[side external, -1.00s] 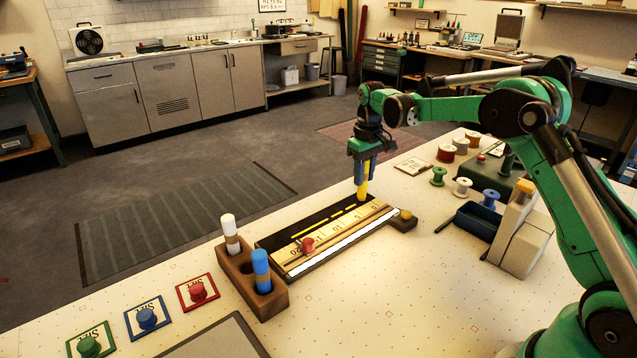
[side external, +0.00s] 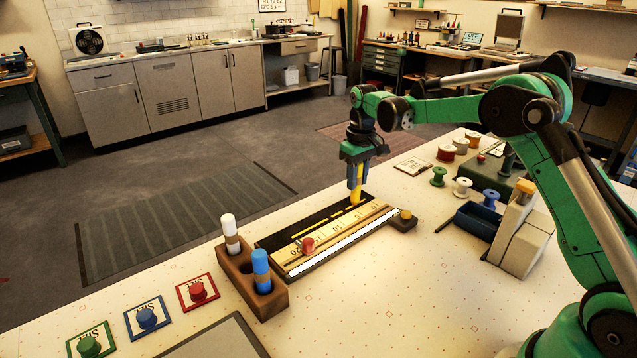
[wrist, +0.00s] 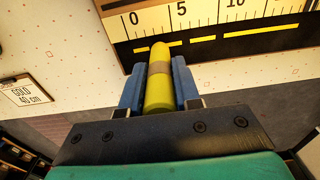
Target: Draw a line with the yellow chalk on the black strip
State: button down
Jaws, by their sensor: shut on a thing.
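My gripper (side external: 357,176) is shut on the yellow chalk (side external: 356,194), which points down with its tip at the black strip (side external: 277,243); I cannot tell whether it touches. In the wrist view the chalk (wrist: 159,88) is between the blue fingers of my gripper (wrist: 158,82). Its tip is over the black strip (wrist: 285,25), between the 0 and 5 marks of the ruler (wrist: 205,12). Yellow line segments (wrist: 260,30) with gaps lie along the strip. The ruler also shows in the side view (side external: 343,228), with a red knob (side external: 308,244) on it.
A wooden holder (side external: 272,302) with a white chalk (side external: 230,232) and a blue chalk (side external: 261,268) stands at the strip's left end. Spools (side external: 438,177), a dark blue tray (side external: 478,219) and a grey block (side external: 520,245) are at right. Knobbed cards (side external: 198,291) lie front left.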

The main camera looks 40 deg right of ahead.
dwell(0.3)
jog(key=shift+a+f, duration=0.1)
jog(key=shift+a, duration=0.9)
jog(key=shift+a, duration=0.15)
jog(key=shift+a, duration=0.85)
jog(key=shift+a, duration=0.2)
jog(key=shift+a, duration=0.8)
jog(key=shift+a, duration=0.2)
jog(key=shift+a, duration=0.55)
